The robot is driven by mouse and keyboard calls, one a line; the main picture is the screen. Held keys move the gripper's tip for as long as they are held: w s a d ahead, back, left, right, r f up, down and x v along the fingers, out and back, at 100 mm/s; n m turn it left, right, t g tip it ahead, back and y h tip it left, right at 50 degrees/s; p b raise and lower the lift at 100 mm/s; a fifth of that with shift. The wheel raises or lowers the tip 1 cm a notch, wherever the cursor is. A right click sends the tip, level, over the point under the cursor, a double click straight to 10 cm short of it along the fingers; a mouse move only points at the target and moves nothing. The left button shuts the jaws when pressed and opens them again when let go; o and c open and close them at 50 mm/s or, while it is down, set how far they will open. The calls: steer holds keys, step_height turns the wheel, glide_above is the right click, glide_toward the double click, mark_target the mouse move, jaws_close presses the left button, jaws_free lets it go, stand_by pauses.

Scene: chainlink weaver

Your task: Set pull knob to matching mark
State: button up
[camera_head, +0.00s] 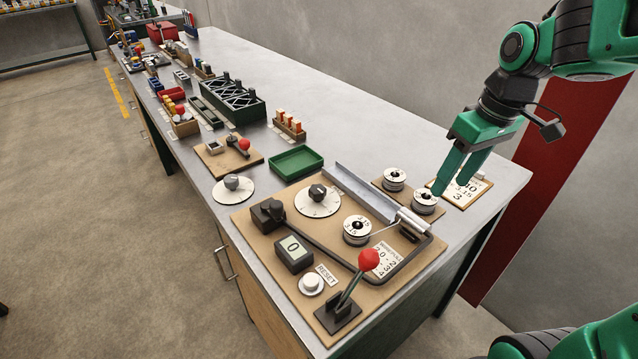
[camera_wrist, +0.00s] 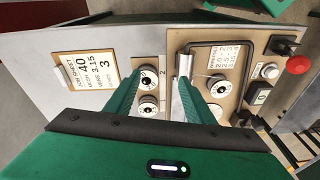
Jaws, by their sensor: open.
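A pale round dial with a dark knob (camera_head: 317,192) sits on the large tan board (camera_head: 262,240); I take it as the pull knob, but its label is not readable. Its numbers and pointer setting are too small to tell. In the wrist view a finger partly covers this dial (camera_wrist: 193,110). The wire/pull chart (camera_head: 388,263) on the same board pairs wire sizes with small numbers. My gripper (camera_head: 450,187) is open and empty. Its fingers point down above the small spool board, well right of the knob; they show in the wrist view too (camera_wrist: 160,78).
Two spools (camera_head: 394,179) (camera_head: 425,202) stand near my fingers. A spool marked 3.15 (camera_head: 357,230), a red-knobbed lever (camera_head: 368,260), a counter (camera_head: 294,252) and a metal channel (camera_head: 362,190) surround the dial.

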steer(key=w+a+n+y, duration=0.2)
steer(key=w+a+n, duration=0.45)
steer(key=a, duration=0.45)
steer(key=n+y, duration=0.1)
steer(key=n, duration=0.4)
glide_toward(318, 188)
steer(key=shift+m+g, duration=0.25)
steer(key=shift+g, duration=0.05)
steer(key=x, duration=0.8)
steer(key=shift+w+f, duration=0.2)
steer(key=c, duration=1.1)
